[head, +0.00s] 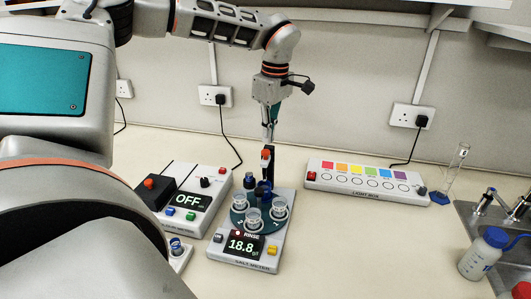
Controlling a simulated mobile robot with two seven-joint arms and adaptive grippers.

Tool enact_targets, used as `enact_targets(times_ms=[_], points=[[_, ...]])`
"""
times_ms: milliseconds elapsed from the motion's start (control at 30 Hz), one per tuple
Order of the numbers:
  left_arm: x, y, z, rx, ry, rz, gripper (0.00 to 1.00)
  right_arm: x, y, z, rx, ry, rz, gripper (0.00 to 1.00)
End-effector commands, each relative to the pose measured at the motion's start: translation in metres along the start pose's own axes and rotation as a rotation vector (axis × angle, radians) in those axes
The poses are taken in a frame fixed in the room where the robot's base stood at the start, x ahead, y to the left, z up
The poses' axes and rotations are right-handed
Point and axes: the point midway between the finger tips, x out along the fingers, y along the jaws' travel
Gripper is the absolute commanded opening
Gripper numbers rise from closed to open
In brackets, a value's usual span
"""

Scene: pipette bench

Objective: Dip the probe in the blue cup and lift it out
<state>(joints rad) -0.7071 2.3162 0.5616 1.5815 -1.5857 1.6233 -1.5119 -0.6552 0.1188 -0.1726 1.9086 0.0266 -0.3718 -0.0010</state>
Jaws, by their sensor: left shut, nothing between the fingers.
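The meter (258,262) stands in the middle of the bench, its display reading RINSE and 18.8. Clear cups (253,217) sit on its teal turntable; I cannot tell which one is the blue cup. A dark post (270,168) rises at the back of the meter, with a red and white piece (265,155) near its top. A dark blue part (263,189) hangs over the turntable and may be the probe; its tip is unclear. My left gripper (269,137) points down, shut and empty, just above the post's top; contact is unclear. My right gripper is out of view.
A box reading OFF (205,224) stands left of the meter. A small holder with a blue-topped vial (176,245) is at lower left. The light box (365,190), a glass cylinder (457,168), a wash bottle (482,258) and a sink are at right. Bench front right of the meter is clear.

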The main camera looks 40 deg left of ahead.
Motion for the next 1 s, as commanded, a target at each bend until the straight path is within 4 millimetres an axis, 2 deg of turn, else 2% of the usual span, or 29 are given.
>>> enact_targets(times_ms=[100,200,400,533,767,1000], points=[[0.016,0.000,0.000,-0.001,-0.001,0.001,0.00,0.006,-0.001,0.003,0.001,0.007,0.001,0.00],[0.024,0.000,0.000,-0.001,-0.001,0.001,0.00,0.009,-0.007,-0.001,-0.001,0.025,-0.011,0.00],[0.029,0.000,0.000,-0.001,0.000,0.002,0.00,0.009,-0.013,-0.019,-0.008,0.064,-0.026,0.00],[0.029,0.000,0.000,-0.001,0.000,0.002,0.00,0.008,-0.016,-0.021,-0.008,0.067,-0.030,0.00],[0.030,0.000,0.000,-0.001,0.000,0.001,0.00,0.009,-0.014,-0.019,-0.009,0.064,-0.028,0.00],[0.055,0.000,0.002,0.000,0.002,-0.001,0.00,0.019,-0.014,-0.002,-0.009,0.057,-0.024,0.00]])
